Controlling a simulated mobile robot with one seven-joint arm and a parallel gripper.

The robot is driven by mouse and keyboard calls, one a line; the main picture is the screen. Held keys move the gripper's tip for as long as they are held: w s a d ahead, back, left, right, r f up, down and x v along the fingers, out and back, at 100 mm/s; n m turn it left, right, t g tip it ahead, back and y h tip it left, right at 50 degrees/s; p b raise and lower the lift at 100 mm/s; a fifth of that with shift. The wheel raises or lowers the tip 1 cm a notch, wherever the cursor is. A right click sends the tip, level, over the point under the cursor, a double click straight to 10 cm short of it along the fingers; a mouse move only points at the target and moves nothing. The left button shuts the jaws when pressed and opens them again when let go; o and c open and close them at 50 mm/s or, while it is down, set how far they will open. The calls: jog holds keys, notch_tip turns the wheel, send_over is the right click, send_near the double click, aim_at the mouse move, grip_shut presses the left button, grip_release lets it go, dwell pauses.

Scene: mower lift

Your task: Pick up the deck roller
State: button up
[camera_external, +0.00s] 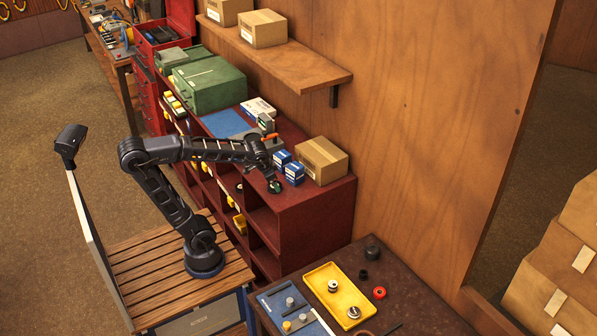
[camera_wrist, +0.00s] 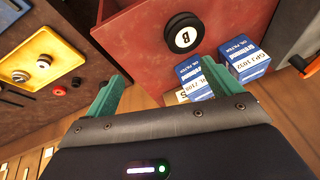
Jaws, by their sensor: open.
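A black wheel-like roller (camera_wrist: 183,33) with a pale hub marked "B" shows in the wrist view, on the red cabinet beside two blue oil filter boxes. It looks like the deck roller. My gripper (camera_wrist: 156,75) is open, with its two green fingers apart and nothing held between them. The roller lies beyond the fingertips, towards the right finger. In the external view my gripper (camera_external: 272,180) is over the front edge of the cabinet top, by the blue boxes. The roller is hard to tell from my gripper there.
Blue boxes (camera_external: 294,173) and a cardboard box (camera_external: 320,160) stand close by on the red cabinet (camera_external: 318,200). A shelf (camera_external: 290,66) overhangs behind. A dark table (camera_external: 420,312) holds a yellow tray (camera_external: 318,277) with small parts, a blue tray and loose black and red parts.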

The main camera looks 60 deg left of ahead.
jog(key=w+d+f+m, duration=0.25)
jog(key=w+d, duration=0.25)
jog(key=w, duration=0.4)
jog(key=m+g+h, duration=0.1)
jog(key=m+h, duration=0.3)
send_near(371, 247)
notch_tip(371, 247, down, 2)
jog(key=shift+d+x, duration=0.2)
jog(key=shift+x, duration=2.5)
jog(key=shift+d+x, duration=0.2)
jog(key=shift+x, duration=2.5)
jog(key=shift+w+r, duration=0.15)
jog(key=shift+w, duration=0.05)
